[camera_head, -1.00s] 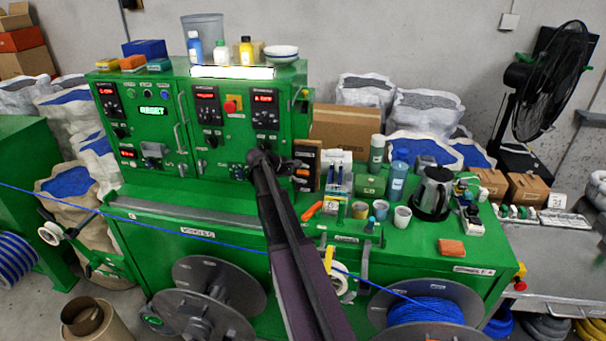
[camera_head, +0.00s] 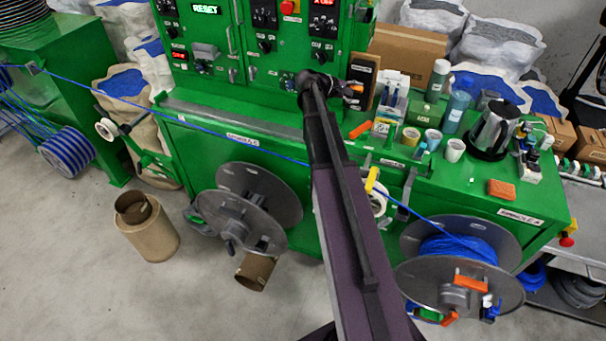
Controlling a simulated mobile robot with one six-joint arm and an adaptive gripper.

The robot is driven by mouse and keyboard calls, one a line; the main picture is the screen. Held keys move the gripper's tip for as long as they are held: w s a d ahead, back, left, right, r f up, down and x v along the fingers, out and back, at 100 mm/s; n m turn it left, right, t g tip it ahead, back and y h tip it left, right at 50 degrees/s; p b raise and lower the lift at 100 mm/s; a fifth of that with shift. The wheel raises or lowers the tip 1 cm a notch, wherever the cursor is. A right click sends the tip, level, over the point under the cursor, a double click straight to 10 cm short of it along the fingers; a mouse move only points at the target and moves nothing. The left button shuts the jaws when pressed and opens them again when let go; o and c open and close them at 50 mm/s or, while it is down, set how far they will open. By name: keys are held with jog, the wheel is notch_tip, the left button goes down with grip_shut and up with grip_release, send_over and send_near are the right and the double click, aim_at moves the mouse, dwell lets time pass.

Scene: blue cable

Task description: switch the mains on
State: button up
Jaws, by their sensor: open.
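The green control cabinet (camera_head: 215,85) stands at the back of the green machine. Its front carries a black rotary knob (camera_head: 318,57), another black knob (camera_head: 264,46) and a grey switch or cover (camera_head: 205,51). I cannot tell which of these is the mains switch. A red display (camera_head: 324,3) at the top edge seems to read OFF. My gripper (camera_head: 352,89) is at the end of my arm, in front of the cabinet's lower right part. It is small and partly hidden by my wrist, and I see nothing held in it.
A green box (camera_head: 426,112), bottles, cups and a kettle (camera_head: 495,130) crowd the bench right of my gripper. A blue cable (camera_head: 240,137) runs across the machine's front to a blue reel (camera_head: 458,248). A red stop button (camera_head: 290,7) sits high on the cabinet.

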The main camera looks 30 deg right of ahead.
notch_tip(320, 180, down, 5)
jog(key=m+h+b, duration=0.6)
jog(key=b, duration=0.8)
jog(key=w+a+f+b, duration=0.1)
jog(key=a+f, duration=0.1)
jog(key=a, duration=1.2)
jog(key=s+a+f+t+y, duration=0.1)
jog(key=s+a+f+y, duration=0.3)
jog(key=a+f, duration=0.1)
jog(key=s+a+f+n+t+y, duration=0.1)
jog(key=s+a+f+y, duration=0.3)
jog(key=f, duration=0.3)
jog(key=shift+a+f+y+p, duration=0.35)
jog(key=shift+a+y+p, duration=0.05)
jog(key=shift+y, duration=0.3)
jog(key=shift+w+d, duration=0.1)
jog(key=w+d+r+h, duration=0.4)
jog(key=d+r+h, duration=0.1)
jog(key=r, duration=0.1)
jog(key=w+d+r+g+h+b, duration=0.1)
jog(key=w+d+r+h, duration=0.3)
jog(key=r, duration=0.3)
jog(key=shift+w+d+r+m+h, duration=0.15)
jog(key=shift+d+r+m+h, duration=0.2)
jog(key=shift+d, duration=0.4)
